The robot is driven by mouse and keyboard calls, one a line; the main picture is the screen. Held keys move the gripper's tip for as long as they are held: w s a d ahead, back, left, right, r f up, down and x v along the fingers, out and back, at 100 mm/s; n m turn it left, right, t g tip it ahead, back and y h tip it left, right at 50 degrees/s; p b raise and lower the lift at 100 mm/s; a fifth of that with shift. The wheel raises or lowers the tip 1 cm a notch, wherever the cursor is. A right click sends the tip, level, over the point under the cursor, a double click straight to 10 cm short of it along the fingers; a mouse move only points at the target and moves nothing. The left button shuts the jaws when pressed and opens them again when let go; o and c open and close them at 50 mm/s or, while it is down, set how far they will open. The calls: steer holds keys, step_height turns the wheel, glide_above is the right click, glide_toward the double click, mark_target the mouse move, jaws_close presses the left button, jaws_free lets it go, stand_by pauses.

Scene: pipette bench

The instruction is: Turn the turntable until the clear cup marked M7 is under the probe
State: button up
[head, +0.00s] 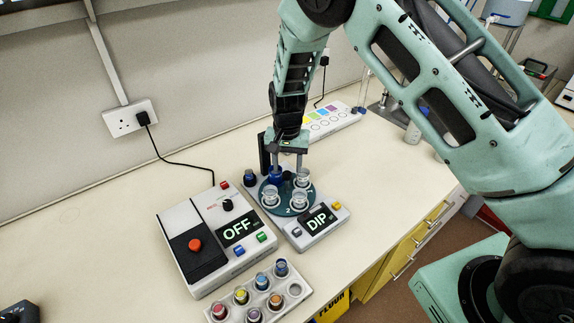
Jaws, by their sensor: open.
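The cup marks are too small to read, so I cannot tell which is M7. My gripper (289,162) is open, pointing down above the back of the turntable. A dark upright post (264,153) stands behind it; the probe tip cannot be made out behind my gripper.
A control box showing OFF (237,232) with a red knob stands left of the turntable. A rack of coloured vials (228,311) lies in front. The bench at far left is mostly clear.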

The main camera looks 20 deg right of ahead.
mark_target(287, 184)
steer(key=shift+f+p, duration=0.3)
steer(key=shift+f, duration=1.1)
steer(key=shift+c, duration=0.3)
jaws_close()
